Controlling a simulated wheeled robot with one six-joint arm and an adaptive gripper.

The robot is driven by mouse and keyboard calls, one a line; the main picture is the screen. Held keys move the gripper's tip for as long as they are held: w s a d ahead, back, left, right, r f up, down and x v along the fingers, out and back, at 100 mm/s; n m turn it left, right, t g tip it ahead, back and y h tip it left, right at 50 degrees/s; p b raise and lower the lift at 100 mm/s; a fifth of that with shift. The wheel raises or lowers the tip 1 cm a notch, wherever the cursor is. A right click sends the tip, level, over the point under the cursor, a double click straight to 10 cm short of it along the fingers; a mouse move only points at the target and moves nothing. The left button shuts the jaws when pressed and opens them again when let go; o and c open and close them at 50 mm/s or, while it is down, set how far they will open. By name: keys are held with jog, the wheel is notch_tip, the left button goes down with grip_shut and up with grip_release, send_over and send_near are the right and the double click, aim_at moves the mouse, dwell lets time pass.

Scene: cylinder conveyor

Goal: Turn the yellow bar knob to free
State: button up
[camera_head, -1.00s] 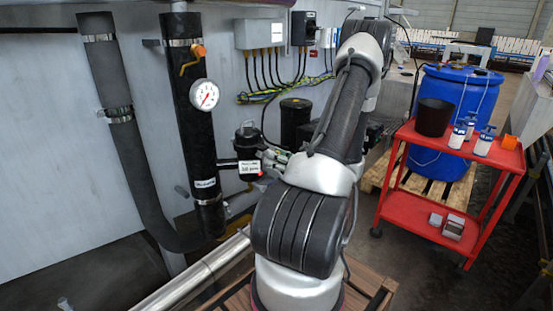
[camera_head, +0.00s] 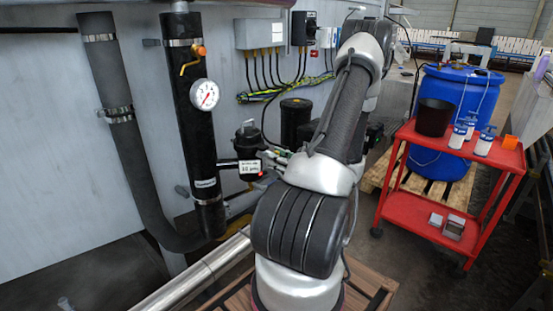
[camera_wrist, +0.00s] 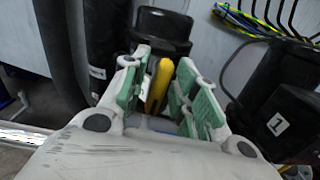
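The yellow bar knob (camera_wrist: 160,82) shows in the wrist view, standing slightly tilted in front of a black cylindrical body (camera_wrist: 163,27). My gripper (camera_wrist: 164,62) has its green-padded fingers on either side of the knob. The fingers look spread wider than the bar, and I cannot tell whether either pad touches it. In the head view my gripper (camera_head: 272,160) is small and partly hidden by my arm, beside the black labelled canister (camera_head: 247,145) on the dark pipe. I cannot make out the knob itself there.
The dark vertical pipe (camera_head: 192,125) carries a round gauge (camera_head: 204,95) and another yellow-orange handle (camera_head: 190,65). Cables (camera_head: 275,92) hang on the wall behind. A black box marked 1 (camera_wrist: 280,122) is close on the right in the wrist view. A red cart (camera_head: 455,205) stands at right.

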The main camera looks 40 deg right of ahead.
jog(key=s, duration=1.2)
jog(key=shift+d, duration=0.45)
